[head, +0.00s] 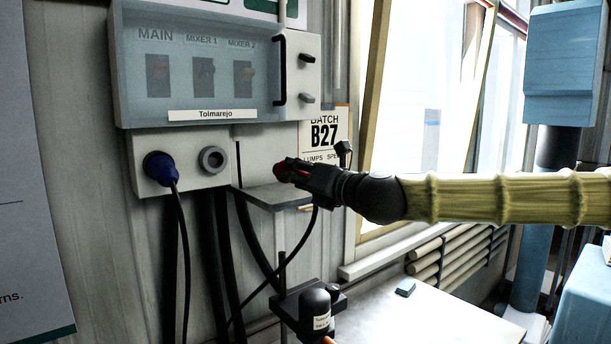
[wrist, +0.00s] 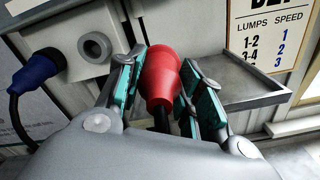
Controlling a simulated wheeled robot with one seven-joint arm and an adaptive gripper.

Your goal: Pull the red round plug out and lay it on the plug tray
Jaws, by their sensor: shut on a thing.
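My gripper (head: 293,172) is shut on the red round plug (wrist: 160,75), with a finger on each side of it in the wrist view. The plug is out of any socket, and its dark cable runs back toward my wrist. In the head view only a bit of red (head: 283,169) shows between the fingers. The grey plug tray (head: 262,197) is a small shelf on the wall, and it also shows in the wrist view (wrist: 238,88). The plug is over or just in front of the tray; I cannot tell whether it touches it. The tray looks empty.
A grey round socket (head: 212,160) is empty, left of the tray. A blue plug (head: 160,168) sits in the socket box further left. Above is a switch panel (head: 200,70) with a handle. A dark bottle-like device (head: 314,310) stands below. A batch card (head: 325,135) hangs behind my gripper.

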